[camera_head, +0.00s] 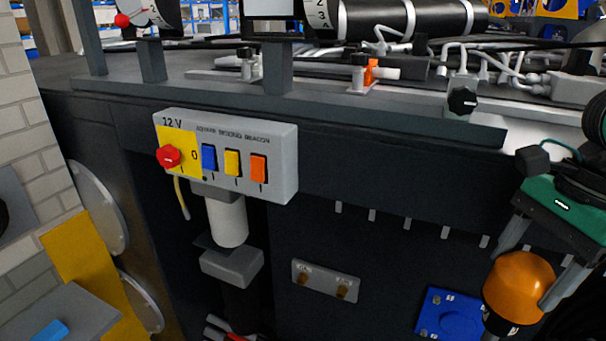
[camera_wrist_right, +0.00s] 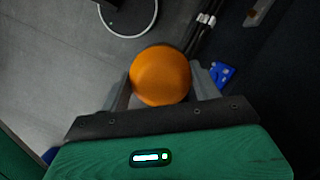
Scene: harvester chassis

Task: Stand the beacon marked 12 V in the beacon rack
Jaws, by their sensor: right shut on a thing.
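My right gripper (camera_head: 522,300), with its green housing, is at the right of the head view, shut on a beacon with an orange dome (camera_head: 518,277) and a dark base. The dome also shows between the fingers in the right wrist view (camera_wrist_right: 161,76). No voltage mark is legible on this beacon. A blue plate or holder (camera_head: 450,316) with small pale marks is low on the right, left of the held beacon; I cannot tell whether it is the rack. It shows partly in the wrist view (camera_wrist_right: 221,74). My left gripper is not in view.
A grey switch box (camera_head: 280,140) marked 12 V, with a red knob and coloured switches, projects from the dark chassis side (camera_head: 400,190). A white cylinder (camera_head: 227,220) hangs below it. A brass-fitted plate (camera_head: 325,281) is lower. Hoses and fittings crowd the chassis top.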

